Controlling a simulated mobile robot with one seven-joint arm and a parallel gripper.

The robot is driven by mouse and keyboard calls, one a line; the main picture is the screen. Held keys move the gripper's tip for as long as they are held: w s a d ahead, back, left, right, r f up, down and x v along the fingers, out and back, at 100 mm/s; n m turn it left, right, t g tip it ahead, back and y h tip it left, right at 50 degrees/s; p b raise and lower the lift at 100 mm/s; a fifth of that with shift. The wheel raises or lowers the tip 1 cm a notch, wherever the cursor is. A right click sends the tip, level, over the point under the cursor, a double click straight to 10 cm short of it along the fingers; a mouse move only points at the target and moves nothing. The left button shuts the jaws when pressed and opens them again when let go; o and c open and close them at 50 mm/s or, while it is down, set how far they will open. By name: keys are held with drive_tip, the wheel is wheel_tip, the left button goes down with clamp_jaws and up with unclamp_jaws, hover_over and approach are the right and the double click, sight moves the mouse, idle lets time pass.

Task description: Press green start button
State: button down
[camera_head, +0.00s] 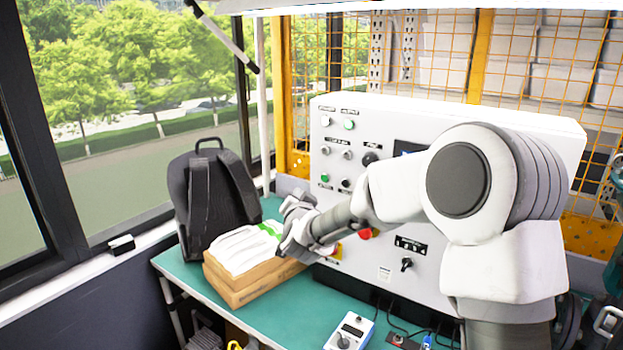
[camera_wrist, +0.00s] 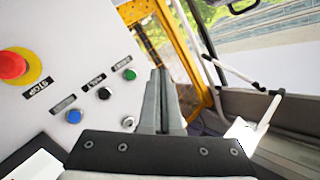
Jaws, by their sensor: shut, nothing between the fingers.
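The white control panel (camera_head: 400,160) stands upright at the back of the table. A green button (camera_head: 325,178) sits low at its left side; it also shows in the wrist view (camera_wrist: 129,74), left of my fingertips. Its small label is too blurred to read. My gripper (camera_head: 296,203) is in front of the panel's lower left, below and left of the green button in the head view. In the wrist view my gripper (camera_wrist: 160,73) has its two fingers shut together and empty. The fingers appear apart from the button.
A red stop button (camera_wrist: 14,65), a blue button (camera_wrist: 73,116) and a black button (camera_wrist: 104,93) share the panel. A second green round element (camera_head: 349,124) is near its top. A cardboard box (camera_head: 240,288) and black backpack (camera_head: 205,195) stand left.

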sight(325, 178)
drive_tip(key=shift+w+a+f, duration=0.15)
drive_tip(key=shift+w+a, duration=0.05)
idle(0.3)
drive_tip(key=w+d+p, duration=0.1)
drive_tip(key=w+d, duration=0.3)
drive_tip(key=w, duration=0.3)
drive_tip(key=shift+w+d+p, duration=0.15)
drive_tip(key=shift+d+p, duration=0.15)
drive_tip(key=shift+d, duration=0.1)
drive_tip(key=shift+w+d, duration=0.1)
drive_tip(key=shift+w, duration=0.05)
idle(1.8)
drive_tip(key=shift+w+d+b, duration=0.15)
drive_tip(key=shift+w+b, duration=0.1)
drive_tip(key=shift+b, duration=0.1)
drive_tip(key=shift+w+d, duration=0.2)
drive_tip(key=shift+w, duration=0.1)
idle(0.7)
drive_tip(key=shift+b, duration=0.3)
drive_tip(key=shift+s+a+b, duration=0.35)
drive_tip(key=shift+s+a, duration=0.05)
drive_tip(key=shift+s, duration=0.3)
